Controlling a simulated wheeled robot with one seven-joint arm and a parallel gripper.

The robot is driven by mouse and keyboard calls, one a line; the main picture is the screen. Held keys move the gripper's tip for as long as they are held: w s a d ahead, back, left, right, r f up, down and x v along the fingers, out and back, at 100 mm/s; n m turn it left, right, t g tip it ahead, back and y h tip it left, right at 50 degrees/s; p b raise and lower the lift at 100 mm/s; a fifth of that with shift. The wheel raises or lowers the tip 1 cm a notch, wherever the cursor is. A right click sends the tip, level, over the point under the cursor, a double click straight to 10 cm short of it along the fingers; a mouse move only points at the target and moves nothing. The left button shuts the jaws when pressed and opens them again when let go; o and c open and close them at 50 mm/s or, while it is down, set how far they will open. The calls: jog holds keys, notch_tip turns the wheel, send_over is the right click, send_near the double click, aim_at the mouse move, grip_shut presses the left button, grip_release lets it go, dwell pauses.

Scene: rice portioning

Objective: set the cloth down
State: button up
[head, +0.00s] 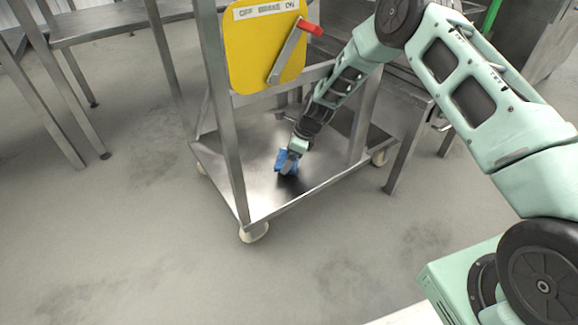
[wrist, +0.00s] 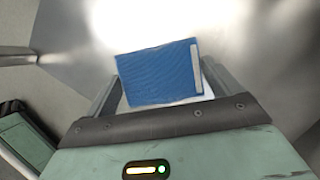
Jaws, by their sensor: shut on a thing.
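The blue cloth (head: 283,160) is at my gripper (head: 288,166), low over the cart's bottom shelf (head: 240,165). In the wrist view the cloth (wrist: 158,73) is a flat, folded-looking blue piece with a pale strip along its right edge. It sits between the two fingers of my gripper (wrist: 160,90), which are shut on it. The bright steel shelf (wrist: 250,50) lies beyond it. I cannot tell whether the cloth touches the shelf.
A yellow panel (head: 268,42) with a red-tipped lever (head: 297,45) hangs on the cart above the shelf. Metal uprights (head: 222,110) frame the shelf, and the cart stands on casters (head: 254,233). Steel tables (head: 105,22) stand behind. The floor in front is clear.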

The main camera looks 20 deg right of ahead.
notch_tip(320, 180, down, 3)
jog(key=shift+r+b, duration=0.1)
jog(key=shift+b, duration=0.55)
jog(key=shift+r, duration=0.15)
jog(key=o, duration=0.9)
jog(key=shift+c, duration=0.2)
jog(key=p+v, duration=0.6)
jog(key=v, duration=0.6)
jog(key=shift+p, duration=0.3)
jog(key=shift+s, duration=0.1)
